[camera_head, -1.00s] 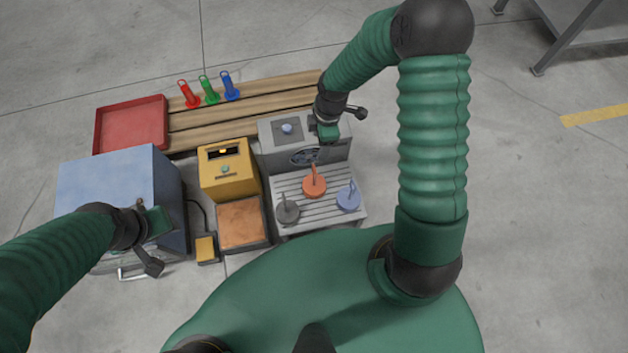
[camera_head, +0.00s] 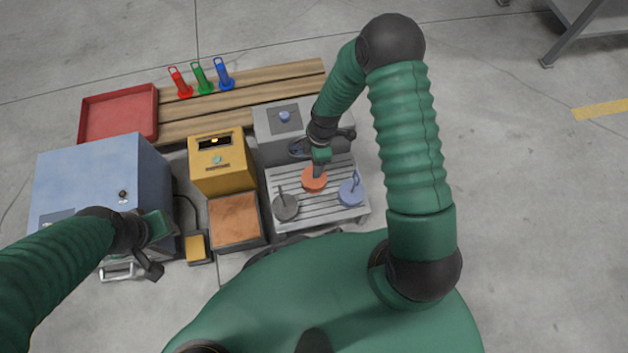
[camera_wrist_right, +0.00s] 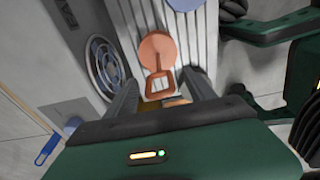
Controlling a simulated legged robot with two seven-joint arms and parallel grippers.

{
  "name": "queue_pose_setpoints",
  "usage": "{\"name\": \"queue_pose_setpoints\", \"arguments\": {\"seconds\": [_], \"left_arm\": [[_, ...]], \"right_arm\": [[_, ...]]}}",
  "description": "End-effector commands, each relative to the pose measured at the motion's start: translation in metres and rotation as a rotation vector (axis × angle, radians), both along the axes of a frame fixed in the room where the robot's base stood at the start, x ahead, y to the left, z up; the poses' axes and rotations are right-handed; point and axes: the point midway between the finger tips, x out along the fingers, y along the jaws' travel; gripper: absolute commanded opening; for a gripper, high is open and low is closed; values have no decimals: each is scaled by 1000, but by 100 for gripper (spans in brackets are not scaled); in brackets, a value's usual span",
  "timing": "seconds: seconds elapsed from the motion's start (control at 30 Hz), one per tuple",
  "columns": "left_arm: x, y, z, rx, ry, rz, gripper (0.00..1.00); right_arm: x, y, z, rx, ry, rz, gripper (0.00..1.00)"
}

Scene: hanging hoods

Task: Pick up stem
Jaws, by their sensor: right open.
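Three round discs with upright looped stems stand on the grey slatted rack (camera_head: 338,217): an orange one (camera_head: 312,183), a dark grey one (camera_head: 286,209) and a blue-violet one (camera_head: 350,195). My right gripper (camera_head: 318,172) is over the orange disc and covers its stem in the head view. In the right wrist view the open fingers (camera_wrist_right: 162,88) lie on either side of the orange looped stem (camera_wrist_right: 159,83), with the orange disc (camera_wrist_right: 157,47) beyond. Whether they touch the stem is unclear. My left gripper (camera_head: 152,240) is in front of the blue cabinet; its fingers are not clear.
A grey unit (camera_head: 283,118) with a round vent stands behind the rack. Left of it are a yellow box (camera_head: 218,160), a brown-topped tray (camera_head: 234,220) and the blue cabinet (camera_head: 100,165). Red, green and blue loop-handled pieces (camera_head: 203,80) stand at the back beside a red tray (camera_head: 118,115).

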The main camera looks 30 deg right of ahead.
Motion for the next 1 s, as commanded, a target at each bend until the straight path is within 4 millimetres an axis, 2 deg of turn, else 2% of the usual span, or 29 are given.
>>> {"name": "queue_pose_setpoints", "arguments": {"seconds": [0.03,0.2,0.23,0.7,1.0], "left_arm": [[0,0,-5,0,0,0,36],[0,0,-1,0,-1,0,36],[0,0,-1,0,-1,0,36],[0,0,-1,0,-1,0,36],[0,0,-1,0,-1,0,36]], "right_arm": [[1,0,-6,0,-1,0,63],[1,0,-3,0,-2,0,63],[1,0,-3,0,-2,0,61],[1,0,-3,0,-2,0,0],[1,0,-2,-1,-3,0,0]]}}
